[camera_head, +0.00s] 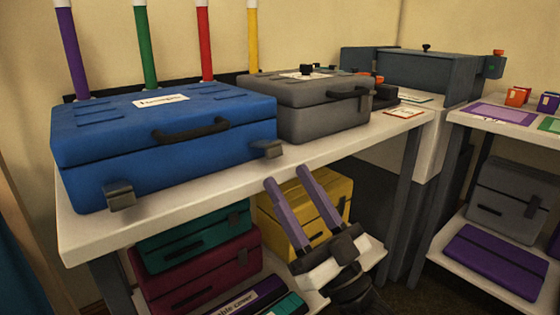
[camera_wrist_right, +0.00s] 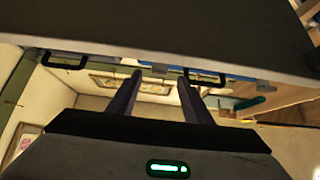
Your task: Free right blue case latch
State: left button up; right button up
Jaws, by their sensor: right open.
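The blue case (camera_head: 165,130) lies closed on the white table, with a black handle (camera_head: 190,130) on its front. Its right latch (camera_head: 267,149) is a small grey block at the right end of the front edge and hangs down. Its left latch (camera_head: 120,195) also hangs at the front left corner. My right gripper (camera_head: 288,176) is open and empty, its purple fingers pointing up, just in front of and below the right latch. My left gripper is out of view.
A grey case (camera_head: 310,105) stands close to the right of the blue case. The white table's front edge (camera_head: 340,150) runs beside my fingers. Below are a yellow case (camera_head: 325,200), a green case and a maroon case. Coloured posts stand behind.

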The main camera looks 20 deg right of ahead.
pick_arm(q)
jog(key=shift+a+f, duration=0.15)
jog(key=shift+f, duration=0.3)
pick_arm(e)
jog(key=v, duration=0.3)
jog(key=shift+s+d+f, duration=0.1)
jog(key=shift+s+f, duration=0.1)
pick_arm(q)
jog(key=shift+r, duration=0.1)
